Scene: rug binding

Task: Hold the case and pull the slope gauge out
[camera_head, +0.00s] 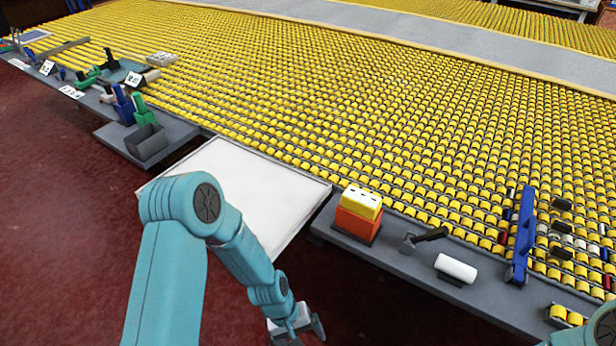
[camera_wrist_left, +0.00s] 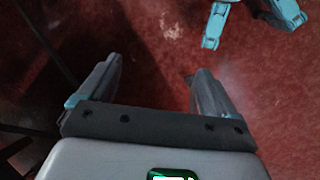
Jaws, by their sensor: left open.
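An orange block with a yellow upper part (camera_head: 361,201) stands upright on the grey shelf right of the white panel. The orange lower part (camera_head: 357,226) looks like the case and the yellow part, with dark slots on top, like the slope gauge, but I cannot be sure. My left gripper (camera_head: 301,332) is low at the bottom middle, in front of the shelf and apart from the block. In the left wrist view the left gripper (camera_wrist_left: 152,80) is open and empty over red floor. My right gripper is out of view; only a bit of its arm shows at bottom right.
A white panel (camera_head: 240,190) lies left of the block. On the shelf to the right are a black-handled tool (camera_head: 424,238), a white roll (camera_head: 456,268) and a tall blue piece (camera_head: 523,235). Yellow rollers fill the back.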

